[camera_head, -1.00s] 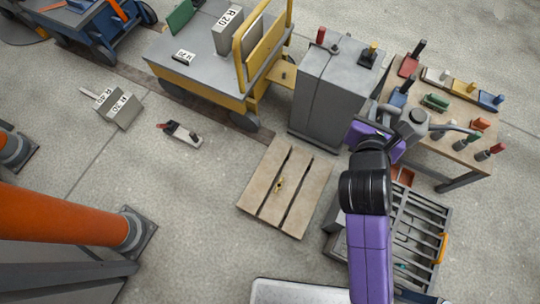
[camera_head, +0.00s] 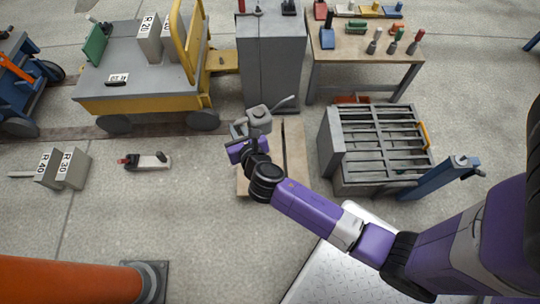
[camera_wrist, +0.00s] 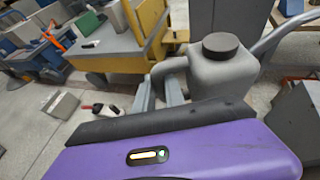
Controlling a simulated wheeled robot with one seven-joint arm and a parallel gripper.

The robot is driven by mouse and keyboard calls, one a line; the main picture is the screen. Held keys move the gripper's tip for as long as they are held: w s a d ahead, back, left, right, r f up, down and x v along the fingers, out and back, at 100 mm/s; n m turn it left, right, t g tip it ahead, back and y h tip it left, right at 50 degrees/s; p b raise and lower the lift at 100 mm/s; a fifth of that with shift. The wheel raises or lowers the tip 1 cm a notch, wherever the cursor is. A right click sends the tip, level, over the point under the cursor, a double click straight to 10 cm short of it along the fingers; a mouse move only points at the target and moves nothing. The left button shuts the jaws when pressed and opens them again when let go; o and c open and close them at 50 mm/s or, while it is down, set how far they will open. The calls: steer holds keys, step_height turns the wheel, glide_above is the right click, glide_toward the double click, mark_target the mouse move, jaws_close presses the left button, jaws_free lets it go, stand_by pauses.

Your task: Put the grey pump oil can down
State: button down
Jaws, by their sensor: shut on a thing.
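The grey pump oil can (camera_head: 258,120) has a dark cap and a long spout pointing right. My gripper (camera_head: 240,130) is shut on it from the left side. In the head view the can appears over the far part of the wooden pallet (camera_head: 294,150); its height above the boards is hard to tell. In the wrist view the can (camera_wrist: 222,78) looks upright, with its curved handle at the grey fingers of my gripper (camera_wrist: 160,92). The can's underside is hidden behind my purple wrist housing.
A grey cabinet (camera_head: 272,62) stands just behind the pallet. A slatted grey mould (camera_head: 380,150) is to the right, with a blue post (camera_head: 440,178) beside it. A workbench (camera_head: 365,46) with tools is at the back.

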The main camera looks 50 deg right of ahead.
steer(key=s+d+f+b, duration=0.1)
steer(key=f+b, duration=0.5)
steer(key=f, duration=0.6)
steer(key=s+d+f+b, duration=0.1)
steer(key=s+f+b, duration=0.1)
steer(key=f+b, duration=0.5)
steer(key=s+d+f+b, duration=0.1)
steer(key=f+b, duration=0.5)
steer(key=f, duration=1.1)
steer(key=shift+s+b, duration=0.3)
steer(key=shift+s, duration=0.3)
steer(key=shift+r, duration=0.1)
steer(key=c, duration=1.4)
jaws_free()
steer(key=shift+f, duration=0.2)
steer(key=shift+s, duration=0.1)
